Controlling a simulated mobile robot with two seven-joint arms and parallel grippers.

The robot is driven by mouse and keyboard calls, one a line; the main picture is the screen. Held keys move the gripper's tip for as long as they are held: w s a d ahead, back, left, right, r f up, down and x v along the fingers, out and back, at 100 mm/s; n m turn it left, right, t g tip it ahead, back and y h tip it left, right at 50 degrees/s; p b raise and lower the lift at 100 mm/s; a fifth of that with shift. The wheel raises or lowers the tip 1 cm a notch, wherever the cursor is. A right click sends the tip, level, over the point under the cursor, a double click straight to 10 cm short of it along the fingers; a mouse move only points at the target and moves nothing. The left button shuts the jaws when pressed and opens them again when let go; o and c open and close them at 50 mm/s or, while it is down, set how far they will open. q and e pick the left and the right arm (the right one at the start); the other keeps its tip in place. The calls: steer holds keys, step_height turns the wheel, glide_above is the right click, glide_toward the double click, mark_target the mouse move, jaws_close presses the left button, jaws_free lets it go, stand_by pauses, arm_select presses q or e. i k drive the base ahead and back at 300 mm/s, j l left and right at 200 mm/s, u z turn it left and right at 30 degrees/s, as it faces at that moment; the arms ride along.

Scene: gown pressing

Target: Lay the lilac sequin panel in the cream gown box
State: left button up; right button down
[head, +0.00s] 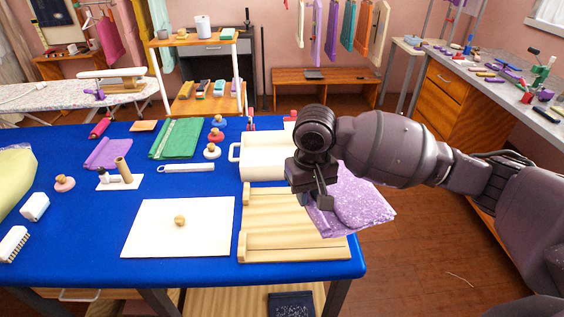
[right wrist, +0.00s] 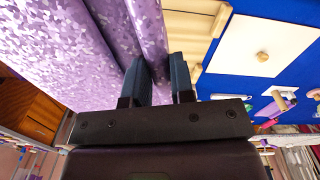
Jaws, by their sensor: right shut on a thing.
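The lilac sequin panel (head: 358,205) hangs from my right gripper (head: 316,196), over the right edge of the wooden railed board. It looks folded and shows large in the right wrist view (right wrist: 70,45). My right gripper (right wrist: 160,78) is shut on the panel's edge. The cream gown box (head: 262,160) stands on the blue table behind the board, to the left of the gripper and panel. My right wrist hides its right part. My left gripper is not in view.
The wooden railed board (head: 285,240) lies at the front right of the blue table (head: 80,245). A white board with a round wooden knob (head: 180,221) lies left of it. A green folded cloth (head: 176,139) and several knobbed weights lie farther back.

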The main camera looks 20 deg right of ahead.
mark_target(281, 157)
steer(key=k+l+u, duration=0.2)
steer(key=l, duration=0.3)
steer(key=l+u, duration=0.2)
steer(key=l, duration=0.3)
steer(key=k+l+u, duration=0.2)
steer(key=l, duration=0.25)
steer(key=k+l+u, duration=0.2)
steer(key=l, duration=0.25)
steer(key=k+l+u, duration=0.15)
steer(key=l, duration=0.25)
steer(key=k+l+u, duration=0.2)
steer(key=l, duration=0.2)
steer(key=k+l+u, duration=0.2)
steer(key=l, duration=0.15)
steer(key=l+u, duration=0.15)
steer(key=l, duration=0.2)
steer(key=l+u, duration=0.3)
steer(key=l, duration=0.4)
steer(key=i+l+u, duration=0.15)
steer(key=l+u, duration=0.15)
steer(key=l, duration=0.4)
steer(key=l+u, duration=0.25)
steer(key=l, duration=0.5)
steer(key=i, duration=0.05)
